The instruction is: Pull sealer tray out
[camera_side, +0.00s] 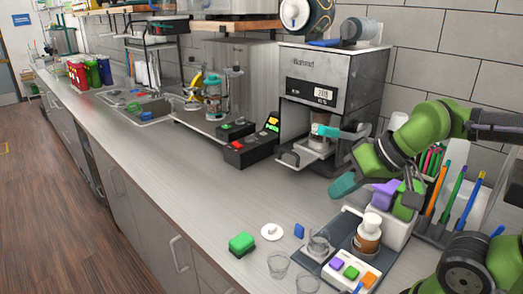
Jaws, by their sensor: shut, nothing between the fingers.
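The cup sealer (331,88) is a grey box with a display and an open front bay, standing against the wall. Its tray (290,159) sticks out a little at the bottom of the bay, with a thin loop at its front left edge. A clear cup with brown contents (318,143) stands in the bay. A teal bar (327,131) crosses in front of the cup; I cannot tell what it belongs to. My gripper (342,185), on the green arm, is shut and empty, with a teal tip, right of and in front of the tray, apart from it.
A black control box (250,147) with coloured buttons stands left of the sealer. In front are a green block (242,244), a white lid (272,231), clear cups (278,264) and a brown bottle (367,236). A pen holder (440,232) is at right.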

